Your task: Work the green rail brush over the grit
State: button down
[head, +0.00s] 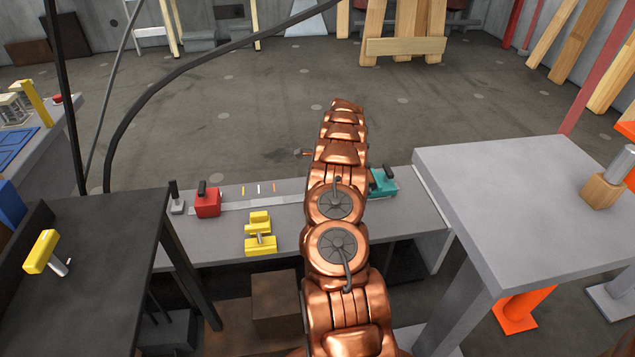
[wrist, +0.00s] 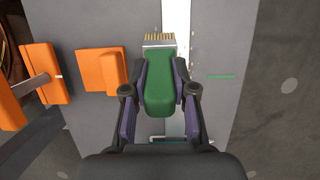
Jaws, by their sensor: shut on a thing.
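The green rail brush (wrist: 159,90) is in my gripper (wrist: 160,84) in the wrist view. The two dark fingers close on either side of its green handle. Its pale head with tan bristles (wrist: 159,39) points up the picture, over or beside the pale rail strip (wrist: 176,20). A few small tan specks, likely the grit (wrist: 193,38), lie right of the bristles. I cannot tell whether the bristles touch the surface. In the head view, the rail (head: 240,202) runs along the low grey bench; my arm hides the gripper and brush.
Orange blocks (wrist: 100,69) stand left of the brush in the wrist view. In the head view, a red block (head: 207,203) and a teal block (head: 383,184) sit by the rail, with a yellow part (head: 260,243) in front. A higher grey table (head: 510,205) stands right.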

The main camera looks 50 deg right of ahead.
jog(key=shift+w+d, duration=0.5)
jog(key=shift+w, duration=0.2)
jog(key=shift+w+d+p, duration=0.15)
jog(key=shift+w+p, duration=0.15)
jog(key=shift+w, duration=0.05)
dwell(0.4)
jog(key=shift+s+f+p, duration=0.1)
jog(key=shift+f+p, duration=0.05)
jog(key=shift+p, duration=0.15)
dwell(1.2)
jog(key=shift+s+d, duration=0.35)
jog(key=shift+d, duration=0.1)
jog(key=shift+w+a+r+p, duration=0.2)
jog(key=shift+w+a+p, duration=0.2)
jog(key=shift+w+a, duration=0.45)
jog(key=shift+s+d+f, duration=0.1)
jog(key=shift+s+d, duration=0.65)
jog(key=shift+d, duration=0.05)
